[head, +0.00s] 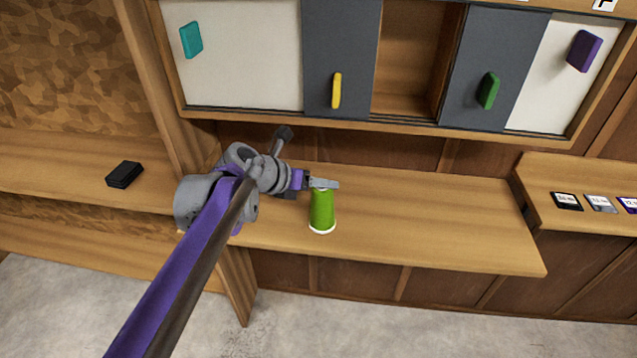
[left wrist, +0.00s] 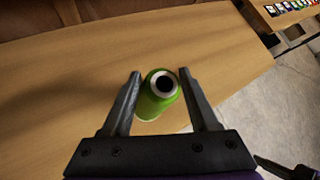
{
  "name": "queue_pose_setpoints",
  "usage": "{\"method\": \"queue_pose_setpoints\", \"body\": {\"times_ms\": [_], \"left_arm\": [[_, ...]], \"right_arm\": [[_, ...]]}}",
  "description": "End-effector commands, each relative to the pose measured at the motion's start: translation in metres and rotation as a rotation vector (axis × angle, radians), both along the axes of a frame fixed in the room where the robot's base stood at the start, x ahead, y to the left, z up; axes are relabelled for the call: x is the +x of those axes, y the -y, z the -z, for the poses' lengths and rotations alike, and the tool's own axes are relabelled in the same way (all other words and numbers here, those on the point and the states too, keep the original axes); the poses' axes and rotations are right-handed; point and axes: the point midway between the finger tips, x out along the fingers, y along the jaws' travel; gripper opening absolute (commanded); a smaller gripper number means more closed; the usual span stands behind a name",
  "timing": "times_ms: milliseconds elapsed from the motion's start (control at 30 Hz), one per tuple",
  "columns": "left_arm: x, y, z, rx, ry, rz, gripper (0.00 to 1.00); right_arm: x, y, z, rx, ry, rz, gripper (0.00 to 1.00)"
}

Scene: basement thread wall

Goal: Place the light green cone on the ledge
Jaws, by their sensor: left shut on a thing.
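The light green cone (head: 321,211) is upright at the front part of the wooden ledge (head: 430,220) in the head view. Its pale bottom rim appears at or just above the wood; I cannot tell if it touches. My left gripper (head: 323,184) is shut on the cone near its top, coming from the left. In the left wrist view the cone (left wrist: 159,98) is between the two fingers (left wrist: 161,92), its white ring and dark hole facing the camera.
A cabinet with sliding panels (head: 245,55) hangs above the ledge. A black block (head: 124,174) lies on the left shelf. A higher side shelf at right (head: 560,180) holds labelled cards (head: 601,203). The ledge right of the cone is clear.

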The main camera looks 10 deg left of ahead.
Motion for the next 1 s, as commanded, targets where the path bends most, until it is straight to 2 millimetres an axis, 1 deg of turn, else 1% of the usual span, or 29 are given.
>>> {"method": "queue_pose_setpoints", "body": {"times_ms": [200,233,367,400,667,767,867,1000], "left_arm": [[0.000,0.000,0.003,0.000,0.000,0.000,0.00],[0.000,0.000,0.002,0.000,0.000,0.000,0.64],[0.000,0.000,0.002,0.000,0.000,0.000,0.87],[0.000,0.000,0.002,0.000,0.000,0.000,0.91],[0.000,0.000,0.001,0.000,0.000,0.000,0.91],[-0.001,-0.001,-0.003,0.001,0.000,-0.001,0.91],[-0.009,-0.009,-0.010,0.001,0.000,-0.003,0.91],[-0.027,-0.025,-0.028,0.001,0.001,-0.005,0.91]], "right_arm": [[0.000,0.000,0.002,0.000,0.000,0.000,0.00],[0.000,0.000,0.001,0.000,0.000,0.000,0.00],[0.000,0.000,0.001,0.000,0.000,0.000,0.00],[0.000,0.000,0.001,0.000,0.000,0.000,0.00],[0.000,0.000,0.001,0.000,0.000,0.000,0.00],[0.000,0.000,-0.001,0.000,0.000,0.000,0.00],[0.000,0.000,-0.002,0.000,0.001,0.000,0.00],[0.000,0.000,-0.006,0.000,0.002,0.000,0.00]]}}
